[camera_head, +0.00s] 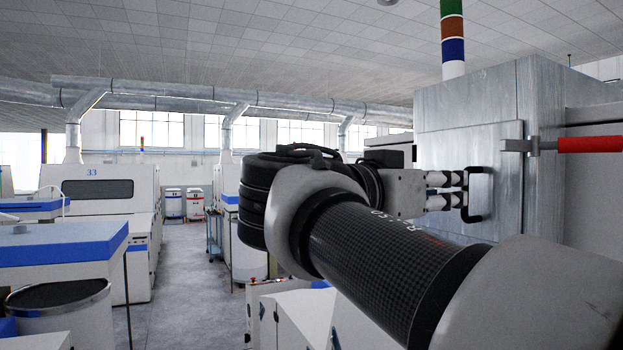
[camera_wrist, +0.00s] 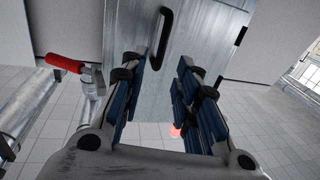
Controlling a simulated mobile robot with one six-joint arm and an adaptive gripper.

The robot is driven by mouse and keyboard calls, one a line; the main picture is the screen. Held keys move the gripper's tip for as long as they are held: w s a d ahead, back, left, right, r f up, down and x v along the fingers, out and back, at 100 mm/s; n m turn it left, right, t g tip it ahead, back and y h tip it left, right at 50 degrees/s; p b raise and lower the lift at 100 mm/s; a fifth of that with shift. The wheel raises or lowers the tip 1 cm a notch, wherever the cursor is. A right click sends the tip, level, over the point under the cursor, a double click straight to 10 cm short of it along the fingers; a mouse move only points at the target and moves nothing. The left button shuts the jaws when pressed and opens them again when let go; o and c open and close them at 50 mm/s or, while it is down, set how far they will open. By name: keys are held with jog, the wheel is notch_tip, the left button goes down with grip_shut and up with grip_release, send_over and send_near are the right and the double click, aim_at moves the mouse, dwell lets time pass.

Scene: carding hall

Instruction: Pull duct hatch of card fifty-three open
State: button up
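The duct hatch (camera_head: 500,145) is a grey metal panel on the tall metal housing at the right in the head view. It looks shut. Its black bar handle (camera_head: 483,217) also shows at the top of the wrist view (camera_wrist: 168,32). My gripper (camera_head: 463,189) points at the handle, its fingertips close to it. In the wrist view my gripper (camera_wrist: 162,62) is open, with a clear gap between its blue-padded fingers. The handle shows just beyond the fingertips, roughly in line with the gap; contact cannot be told. No number fifty-three is visible.
A red-gripped lever (camera_head: 590,144) sticks out beside the hatch, also in the wrist view (camera_wrist: 64,62). A machine marked 33 (camera_head: 95,205) and a round can (camera_head: 60,310) stand at left. The aisle floor (camera_head: 185,280) is clear.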

jog(key=p+x, duration=0.1)
jog(key=x, duration=0.7)
jog(key=shift+w+p, duration=0.1)
jog(key=shift+p, duration=0.25)
grip_shut()
